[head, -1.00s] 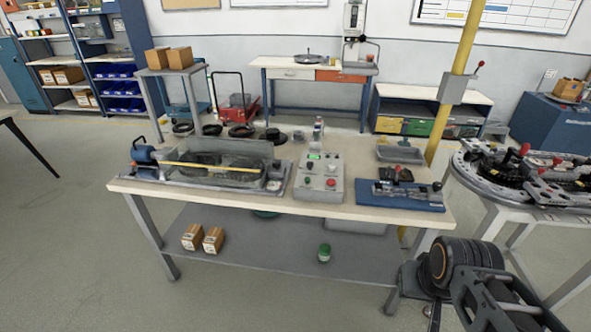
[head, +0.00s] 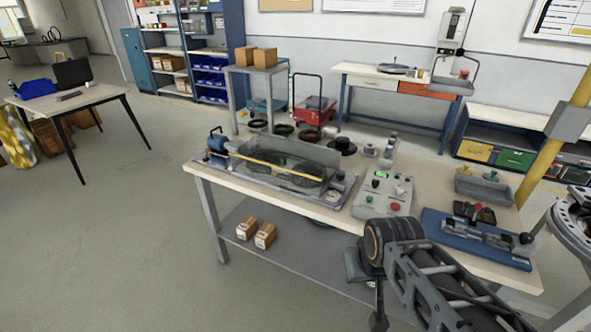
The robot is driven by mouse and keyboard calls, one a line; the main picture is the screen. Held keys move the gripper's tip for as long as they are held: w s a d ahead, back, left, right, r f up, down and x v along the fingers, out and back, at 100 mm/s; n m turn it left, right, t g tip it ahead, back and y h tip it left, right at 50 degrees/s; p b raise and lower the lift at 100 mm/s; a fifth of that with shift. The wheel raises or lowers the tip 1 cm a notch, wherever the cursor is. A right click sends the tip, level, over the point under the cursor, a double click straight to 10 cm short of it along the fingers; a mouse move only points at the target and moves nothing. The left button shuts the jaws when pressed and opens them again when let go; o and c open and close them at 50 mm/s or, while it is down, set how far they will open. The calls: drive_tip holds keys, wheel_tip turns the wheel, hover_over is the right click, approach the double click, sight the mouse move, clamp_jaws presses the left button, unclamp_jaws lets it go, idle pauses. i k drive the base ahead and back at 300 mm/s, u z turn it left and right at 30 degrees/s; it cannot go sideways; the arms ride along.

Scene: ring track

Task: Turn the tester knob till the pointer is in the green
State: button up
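The tester is a grey control box (head: 385,193) with a small green display, a red button and several dark knobs, standing on the workbench. Which knob is the tester knob, and any pointer, are too small to tell. Left of it on the bench is a clear-covered unit (head: 275,165) with a yellow bar and a small round dial (head: 332,196) at its right end. My arm reaches in from the lower right, in front of the bench, and my gripper's fingers do not show clearly.
The workbench (head: 212,175) has a blue fixture (head: 475,240) and a grey tray (head: 484,188) on its right. A yellow post (head: 545,160) stands at the right, beside a round table (head: 580,200). Open floor (head: 130,240) lies to the left. A table (head: 85,97) stands far left.

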sight(340, 175)
drive_tip(key=u, duration=0.25)
drive_tip(key=i, duration=1.05)
drive_tip(key=z, duration=0.3)
